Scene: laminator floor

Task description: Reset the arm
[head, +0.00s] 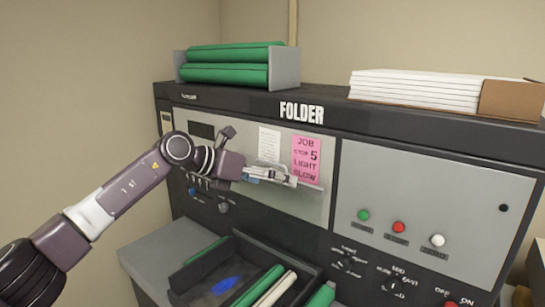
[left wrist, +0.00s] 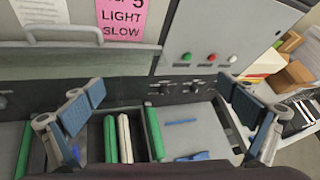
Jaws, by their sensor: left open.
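My left arm comes in from the left in the head view and is stretched out towards the machine labelled FOLDER (head: 302,111). My left gripper (head: 285,178) is in front of the machine's grey panel, just below the pink note (head: 306,160). In the left wrist view my left gripper (left wrist: 160,112) has its two fingers spread wide apart, with nothing between them. The pink note (left wrist: 123,20) also shows at the top of that view. My right gripper is not in view.
A dark tray (head: 239,240) with green and white rolls and a blue item sits below the gripper. Green, red and white buttons (head: 398,227) are on the right panel. Green rolls (head: 232,74) and a white stack (head: 415,88) lie on top of the machine.

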